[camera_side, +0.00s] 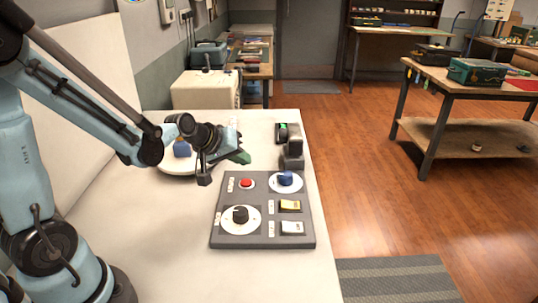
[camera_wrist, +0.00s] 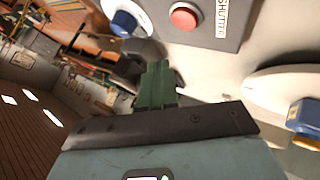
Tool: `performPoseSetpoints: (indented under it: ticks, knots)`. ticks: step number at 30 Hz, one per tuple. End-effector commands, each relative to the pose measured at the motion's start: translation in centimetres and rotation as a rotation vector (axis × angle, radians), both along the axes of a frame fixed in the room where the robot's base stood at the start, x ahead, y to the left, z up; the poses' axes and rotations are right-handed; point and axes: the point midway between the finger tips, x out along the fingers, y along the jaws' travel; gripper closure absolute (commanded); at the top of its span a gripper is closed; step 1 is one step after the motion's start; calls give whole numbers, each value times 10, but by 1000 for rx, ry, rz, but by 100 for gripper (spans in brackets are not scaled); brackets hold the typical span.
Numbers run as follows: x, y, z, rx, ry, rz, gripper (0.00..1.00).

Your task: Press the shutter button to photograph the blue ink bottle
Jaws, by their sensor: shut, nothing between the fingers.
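The red shutter button (camera_side: 246,183) sits at the upper left of a grey control panel (camera_side: 265,238). In the wrist view the red button (camera_wrist: 184,17) is at the top, beside a "SHUTTER" label. The blue ink bottle (camera_side: 182,149) stands on a white round plate (camera_side: 172,170), partly hidden by my arm. In the wrist view the bottle (camera_wrist: 308,118) is at the right edge, with a yellow part. My gripper (camera_side: 242,158) is shut and empty, above and just behind the button, apart from it. Its green fingers (camera_wrist: 157,80) show together in the wrist view.
The panel also has a blue knob (camera_side: 285,178), a black knob (camera_side: 240,214), a yellow switch (camera_side: 290,206) and a white switch (camera_side: 292,228). A dark device (camera_side: 292,150) stands behind the panel near the table's right edge. The white table's front left is clear.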

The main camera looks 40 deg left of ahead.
Motion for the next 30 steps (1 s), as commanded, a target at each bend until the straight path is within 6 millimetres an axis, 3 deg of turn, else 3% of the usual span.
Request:
performPoseSetpoints:
  ticks: [6,12,30]
  knots:
    - [0,0,-24,0,0,0,100]
    - [0,0,-34,0,0,0,100]
    - [0,0,-36,0,0,0,100]
